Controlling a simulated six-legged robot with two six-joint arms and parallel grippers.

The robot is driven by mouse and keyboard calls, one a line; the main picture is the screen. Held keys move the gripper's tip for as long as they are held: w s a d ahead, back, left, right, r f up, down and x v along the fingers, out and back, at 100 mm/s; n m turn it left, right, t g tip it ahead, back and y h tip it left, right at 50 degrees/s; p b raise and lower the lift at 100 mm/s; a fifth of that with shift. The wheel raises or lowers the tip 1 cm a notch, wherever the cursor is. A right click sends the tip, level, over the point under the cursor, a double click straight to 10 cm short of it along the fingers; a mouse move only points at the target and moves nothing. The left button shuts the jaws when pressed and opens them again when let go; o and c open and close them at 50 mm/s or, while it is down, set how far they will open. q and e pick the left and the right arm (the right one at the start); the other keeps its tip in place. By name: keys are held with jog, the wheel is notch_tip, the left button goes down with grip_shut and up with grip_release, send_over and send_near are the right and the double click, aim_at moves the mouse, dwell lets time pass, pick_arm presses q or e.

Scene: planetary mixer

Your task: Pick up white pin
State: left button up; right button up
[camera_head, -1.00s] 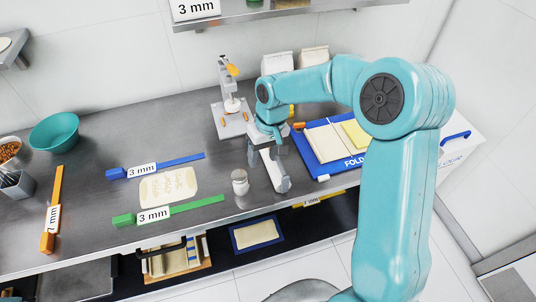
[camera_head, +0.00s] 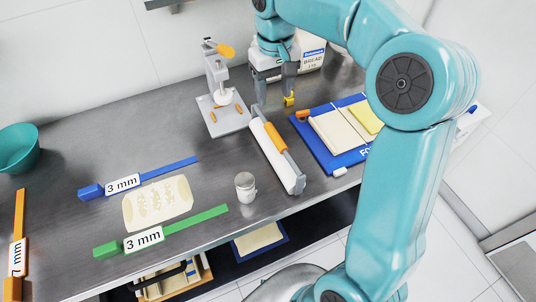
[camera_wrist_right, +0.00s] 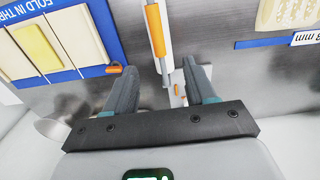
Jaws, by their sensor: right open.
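In the right wrist view the orange bar (camera_wrist_right: 155,30) and the white pin (camera_wrist_right: 166,25) run up from near the open fingers (camera_wrist_right: 162,82). My left gripper is not in view.
A blue board (camera_head: 326,163) lies to the right, with a small white block (camera_head: 340,171) at its corner. A stand with an orange knob (camera_head: 218,100) is behind left, a small white jar (camera_head: 245,186) in front left. Blue (camera_head: 150,177) and green (camera_head: 185,224) 3 mm strips lie further left.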

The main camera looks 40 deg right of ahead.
send_near(276, 134)
jog(key=f, duration=0.5)
jog(key=shift+w+f, duration=0.1)
jog(key=shift+w, duration=0.15)
jog(key=shift+s+a+f, duration=0.1)
jog(key=shift+s+f, duration=0.1)
jog(key=shift+f, duration=0.25)
jog(key=shift+s+a+f, duration=0.1)
jog(key=shift+s+f, duration=0.1)
jog(key=shift+f, duration=0.2)
jog(key=f, duration=0.4)
jog(key=shift+w+d, duration=0.15)
jog(key=shift+d, duration=0.05)
jog(key=shift+a+f, duration=0.1)
jog(key=shift+f, duration=0.1)
grip_shut()
